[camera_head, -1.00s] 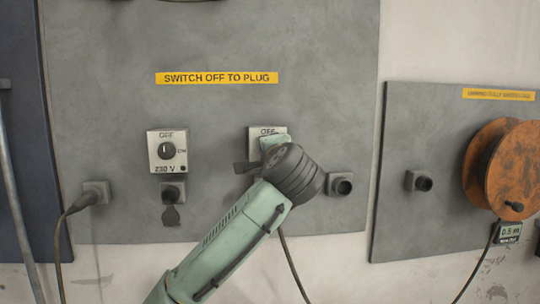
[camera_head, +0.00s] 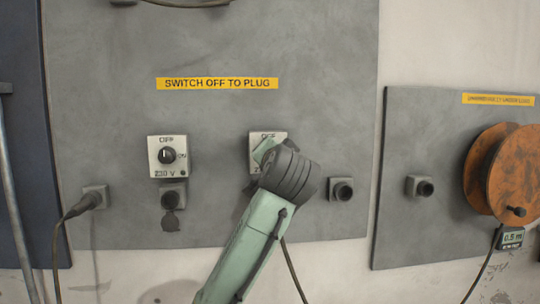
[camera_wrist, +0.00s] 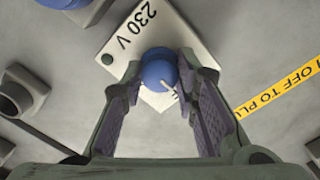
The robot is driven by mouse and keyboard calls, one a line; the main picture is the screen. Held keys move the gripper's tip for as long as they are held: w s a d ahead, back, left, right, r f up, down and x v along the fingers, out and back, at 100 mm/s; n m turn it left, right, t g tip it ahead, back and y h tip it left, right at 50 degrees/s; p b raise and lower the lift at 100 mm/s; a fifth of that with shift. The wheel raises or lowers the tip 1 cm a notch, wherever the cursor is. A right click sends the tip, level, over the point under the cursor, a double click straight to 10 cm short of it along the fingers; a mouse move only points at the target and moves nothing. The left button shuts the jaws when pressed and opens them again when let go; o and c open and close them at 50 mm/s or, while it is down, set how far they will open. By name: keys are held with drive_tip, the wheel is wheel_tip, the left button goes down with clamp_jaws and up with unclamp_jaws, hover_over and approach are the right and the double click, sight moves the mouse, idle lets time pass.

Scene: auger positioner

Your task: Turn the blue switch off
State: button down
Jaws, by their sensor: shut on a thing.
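The blue switch (camera_wrist: 158,67) is a round knob with a white pointer mark on a white plate (camera_wrist: 183,28) marked 230 V. In the wrist view it sits between my gripper's two fingers (camera_wrist: 161,72), which are shut on it. The pointer mark faces the lower right, toward a partly hidden letter on the plate. In the head view my gripper (camera_head: 266,152) covers the knob, and only the plate's upper and left parts (camera_head: 254,143) show, with the top of its OFF label.
A second 230 V switch (camera_head: 168,156) with a black knob is to the left, above a socket (camera_head: 173,195). Another socket (camera_head: 342,190) is to the right. A yellow sign (camera_head: 217,84) reads SWITCH OFF TO PLUG. An orange reel (camera_head: 505,170) is at far right.

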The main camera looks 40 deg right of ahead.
drive_tip(key=shift+f, duration=0.1)
idle(0.3)
drive_tip(key=c, duration=1.2)
unclamp_jaws()
drive_tip(key=shift+c, duration=0.2)
drive_tip(key=v, duration=1.2)
